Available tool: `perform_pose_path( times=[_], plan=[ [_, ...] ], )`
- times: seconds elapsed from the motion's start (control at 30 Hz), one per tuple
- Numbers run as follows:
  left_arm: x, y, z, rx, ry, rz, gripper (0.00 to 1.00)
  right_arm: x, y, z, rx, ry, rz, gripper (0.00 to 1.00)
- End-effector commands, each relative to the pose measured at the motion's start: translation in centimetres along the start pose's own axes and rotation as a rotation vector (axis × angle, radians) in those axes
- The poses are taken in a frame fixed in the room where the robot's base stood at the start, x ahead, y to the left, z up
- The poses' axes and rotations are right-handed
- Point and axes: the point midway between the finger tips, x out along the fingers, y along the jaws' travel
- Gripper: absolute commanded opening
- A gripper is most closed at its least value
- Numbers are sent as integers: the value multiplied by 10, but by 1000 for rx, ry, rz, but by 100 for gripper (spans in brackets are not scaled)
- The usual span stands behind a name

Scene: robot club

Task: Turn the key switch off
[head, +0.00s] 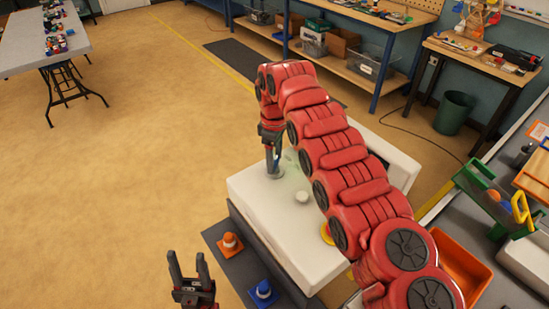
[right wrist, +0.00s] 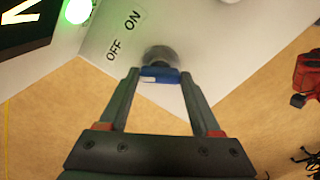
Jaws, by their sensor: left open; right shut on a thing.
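The key switch (right wrist: 160,56) is a round dark grey lock on a white console (head: 262,205), with OFF and ON printed beside it. A blue key (right wrist: 159,74) sits in it. My right gripper (right wrist: 160,77) is shut on the key, one finger at each end of its blue head. In the head view the right gripper (head: 273,172) reaches down at the console's far left corner. I cannot tell which label the key points to. A green lamp (right wrist: 76,10) glows near the labels. My left gripper (head: 188,262) is open and empty at the bottom, left of the console.
My red right arm hides part of the console. An orange cone (head: 230,241) and a blue cone (head: 263,291) stand on the grey surface beside it. An orange bin (head: 462,268) lies right.

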Motion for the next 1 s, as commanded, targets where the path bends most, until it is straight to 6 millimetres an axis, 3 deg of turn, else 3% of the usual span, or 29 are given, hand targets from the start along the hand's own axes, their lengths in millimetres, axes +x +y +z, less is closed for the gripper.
perform_pose_path(
  times=[0.4, 0.97, 1.0],
  plan=[
    [2, 0, 0, 0, 0, 0, 50, -2, 1, 0, -194, 2, 5, 9],
    [2, 0, 0, 0, 0, 0, 50, -2, 2, 0, -225, 2, 6, 9],
    [2, 0, 0, 0, 0, 0, 50, -2, 2, 0, -225, 2, 6, 68]
  ],
)
